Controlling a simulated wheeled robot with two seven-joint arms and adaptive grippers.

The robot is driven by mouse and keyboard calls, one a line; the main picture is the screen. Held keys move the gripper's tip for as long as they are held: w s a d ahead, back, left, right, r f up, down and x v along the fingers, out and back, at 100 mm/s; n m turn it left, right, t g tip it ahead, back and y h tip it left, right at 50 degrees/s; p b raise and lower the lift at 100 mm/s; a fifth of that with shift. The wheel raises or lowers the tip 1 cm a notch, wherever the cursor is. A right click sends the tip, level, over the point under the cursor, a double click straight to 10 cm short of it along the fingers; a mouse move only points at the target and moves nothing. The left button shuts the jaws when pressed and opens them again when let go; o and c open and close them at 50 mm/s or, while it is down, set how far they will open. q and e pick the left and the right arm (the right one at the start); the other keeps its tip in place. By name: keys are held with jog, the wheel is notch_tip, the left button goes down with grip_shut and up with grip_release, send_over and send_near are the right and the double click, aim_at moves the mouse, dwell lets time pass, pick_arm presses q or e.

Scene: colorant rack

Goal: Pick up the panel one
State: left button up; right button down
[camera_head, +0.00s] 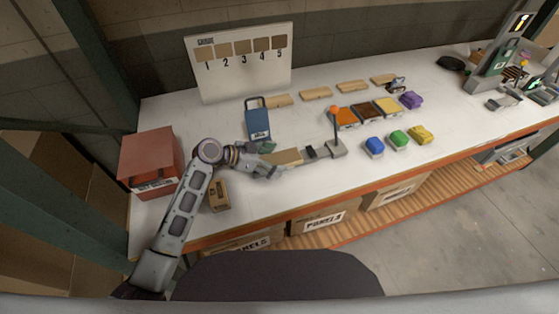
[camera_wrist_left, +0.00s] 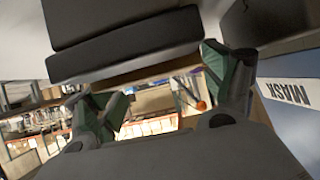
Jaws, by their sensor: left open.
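My left gripper (camera_head: 267,167) is over the white table, open, beside a flat tan panel (camera_head: 286,157). In the left wrist view the green-padded fingers (camera_wrist_left: 166,88) stand apart. A tan strip (camera_wrist_left: 150,70) below a dark block shows between and beyond them; I cannot tell whether they touch it. More tan panels lie in a row at the back: one (camera_head: 278,101), another (camera_head: 316,94), a third (camera_head: 352,86) and a last one (camera_head: 383,79). No number is readable on any of them. My right gripper is not in view.
A white board (camera_head: 240,75) numbered 1 to 5 stands behind. A blue mask container (camera_head: 257,122) is close behind the gripper, and an orange-topped post (camera_head: 336,135) to its right. A red box (camera_head: 150,160) stands left. Colored tubs (camera_head: 398,139) lie right; the front right is clear.

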aim_at(274, 160)
pick_arm(q)
jog(key=c, duration=1.1)
jog(key=shift+r, duration=0.1)
jog(key=shift+c, duration=0.2)
notch_tip(274, 160, up, 10)
jog(key=b, duration=0.1)
dwell(0.5)
